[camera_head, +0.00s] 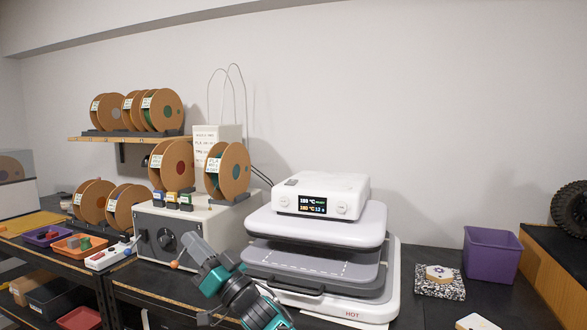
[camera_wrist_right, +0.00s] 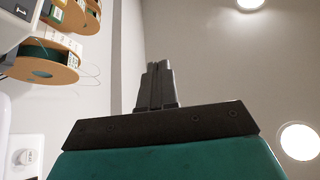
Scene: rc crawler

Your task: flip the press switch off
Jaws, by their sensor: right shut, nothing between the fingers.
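The heat press (camera_head: 348,205) stands right of centre in the head view, white and grey, its upper plate raised above the lower one. Its display (camera_head: 312,205) is lit with digits. A white power strip (camera_head: 108,254) with small coloured parts lies on the bench at the left; I cannot tell which part is the press switch. My right gripper (camera_head: 190,240) is shut and empty, in front of the grey-white box and left of the press. Its closed fingers show in the right wrist view (camera_wrist_right: 157,82). My left gripper is not in view.
A grey-white box (camera_head: 150,222) with a black dial stands behind my right gripper. Filament spools (camera_head: 170,165) stand on it and on a shelf. Small trays (camera_head: 80,244) sit at the left. A purple bin (camera_head: 490,254) stands at the right.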

